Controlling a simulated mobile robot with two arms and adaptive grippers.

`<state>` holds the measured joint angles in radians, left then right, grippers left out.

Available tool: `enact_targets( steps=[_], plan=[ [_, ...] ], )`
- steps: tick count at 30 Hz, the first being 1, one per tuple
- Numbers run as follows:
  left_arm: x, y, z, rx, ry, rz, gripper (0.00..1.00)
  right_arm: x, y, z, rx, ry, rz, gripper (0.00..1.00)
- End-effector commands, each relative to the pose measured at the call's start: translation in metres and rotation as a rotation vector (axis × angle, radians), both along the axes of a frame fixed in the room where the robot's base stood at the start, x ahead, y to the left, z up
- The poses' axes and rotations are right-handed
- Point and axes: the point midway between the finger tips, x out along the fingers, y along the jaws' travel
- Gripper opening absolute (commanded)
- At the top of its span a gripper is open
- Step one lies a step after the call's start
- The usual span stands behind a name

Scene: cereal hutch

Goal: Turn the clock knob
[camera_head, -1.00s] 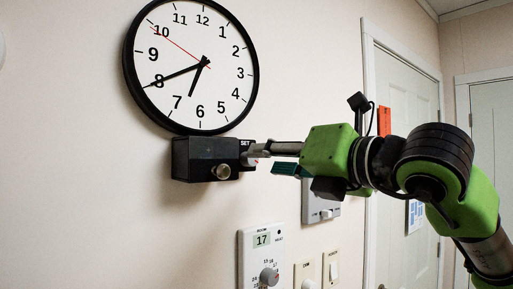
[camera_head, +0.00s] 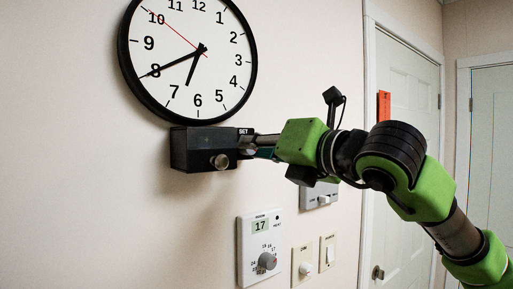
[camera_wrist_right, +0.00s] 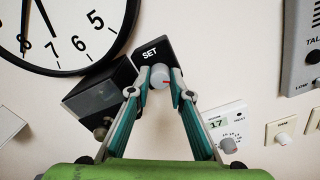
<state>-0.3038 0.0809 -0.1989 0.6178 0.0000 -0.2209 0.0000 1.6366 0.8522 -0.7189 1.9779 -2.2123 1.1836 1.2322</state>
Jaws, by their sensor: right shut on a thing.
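The round wall clock (camera_head: 187,62) has a white face and black rim. Under it is a black box (camera_head: 203,149) with a round metal knob (camera_head: 219,161) on its front. A block marked SET is at the box's right end, and it also shows in the right wrist view (camera_wrist_right: 150,52). A pale grey clock knob (camera_wrist_right: 159,75) with a red mark sticks out of this block. My right gripper (camera_wrist_right: 158,84) is shut on the knob, one fingertip on each side. In the head view my right gripper (camera_head: 254,147) partly hides it. My left gripper is not in view.
A thermostat (camera_head: 260,247) reading 17 and two small wall plates (camera_head: 305,265) (camera_head: 329,251) are on the wall below. An intercom panel (camera_head: 319,196) is behind and below my right arm. A white door (camera_head: 405,140) stands at the right.

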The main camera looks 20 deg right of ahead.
Motion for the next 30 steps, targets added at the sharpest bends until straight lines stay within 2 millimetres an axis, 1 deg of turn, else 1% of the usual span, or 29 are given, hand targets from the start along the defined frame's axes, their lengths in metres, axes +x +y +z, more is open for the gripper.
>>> enact_targets(
  steps=[5,11,21,30],
  plan=[
    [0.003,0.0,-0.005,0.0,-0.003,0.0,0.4,0.0,0.0,-0.001,-0.025,-0.009,0.0,0.0],
    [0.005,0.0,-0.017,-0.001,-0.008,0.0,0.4,0.0,0.0,-0.003,-0.116,-0.043,0.0,0.0],
    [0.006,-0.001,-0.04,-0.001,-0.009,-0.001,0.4,-0.001,0.001,-0.001,-0.379,-0.14,0.0,0.0],
    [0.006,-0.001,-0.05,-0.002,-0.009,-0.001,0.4,-0.001,0.001,0.0,-0.59,-0.216,-0.001,0.0]
  ],
)
